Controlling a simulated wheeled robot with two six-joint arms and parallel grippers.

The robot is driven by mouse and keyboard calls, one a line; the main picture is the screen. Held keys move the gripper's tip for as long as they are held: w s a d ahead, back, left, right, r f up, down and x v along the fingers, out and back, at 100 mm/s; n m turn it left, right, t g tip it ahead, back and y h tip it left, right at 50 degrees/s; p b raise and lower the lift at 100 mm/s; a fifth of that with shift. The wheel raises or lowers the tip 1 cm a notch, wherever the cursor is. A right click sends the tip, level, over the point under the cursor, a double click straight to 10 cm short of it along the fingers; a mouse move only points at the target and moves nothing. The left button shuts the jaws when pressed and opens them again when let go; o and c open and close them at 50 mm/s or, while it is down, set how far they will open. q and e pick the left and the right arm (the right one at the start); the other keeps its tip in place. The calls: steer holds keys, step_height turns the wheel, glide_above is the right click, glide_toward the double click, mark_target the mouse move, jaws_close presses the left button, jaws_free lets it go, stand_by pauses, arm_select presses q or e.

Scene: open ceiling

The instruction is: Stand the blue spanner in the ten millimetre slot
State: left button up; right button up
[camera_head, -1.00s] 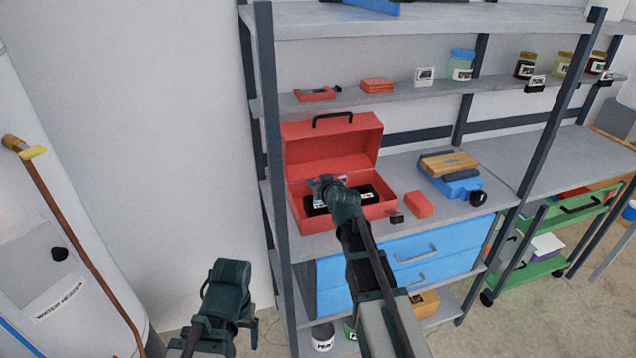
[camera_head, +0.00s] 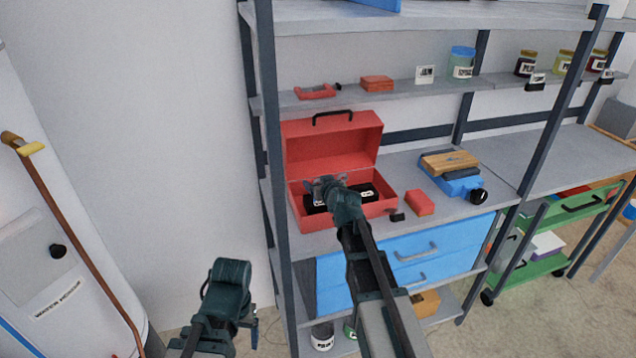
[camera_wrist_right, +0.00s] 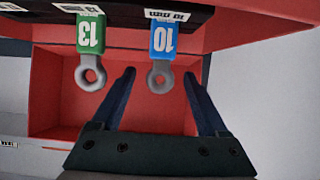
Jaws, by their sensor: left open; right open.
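The blue spanner (camera_wrist_right: 163,45), tagged 10, has its grey ring end between the fingers of my right gripper (camera_wrist_right: 160,78) in the right wrist view. The fingers are open, with a gap on each side of the ring. Its tag is directly by the ten millimetre label (camera_wrist_right: 165,15) on the black rack (camera_wrist_right: 125,15); its far end is hidden. A green spanner (camera_wrist_right: 90,40), tagged 13, is beside it. In the head view my right gripper (camera_head: 325,184) is over the open red toolbox (camera_head: 352,217). My left gripper (camera_head: 231,280) hangs empty at lower left; its fingers are hard to see.
The toolbox's raised lid (camera_head: 331,142) stands behind my right gripper. A red block (camera_head: 420,203) and a blue case (camera_head: 462,187) are to its right. A shelf (camera_head: 400,97) runs above, and a dark post (camera_head: 268,150) is at left.

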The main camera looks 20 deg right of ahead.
steer(key=p+v, duration=0.4)
steer(key=v, duration=0.9)
steer(key=shift+r+p, duration=0.15)
steer(key=shift+p, duration=0.25)
steer(key=s+a+f+g, duration=0.3)
steer(key=s+f+g, duration=0.3)
steer(key=s+f, duration=0.15)
steer(key=s+a+f+g, duration=0.3)
steer(key=s+f+g, duration=0.3)
steer(key=s, duration=0.3)
steer(key=s+a+n+g+h, duration=0.1)
steer(key=s+a+n, duration=0.2)
steer(key=s+a, duration=0.4)
steer(key=a, duration=0.4)
steer(key=shift+g+h, duration=0.3)
steer(key=shift+g, duration=0.1)
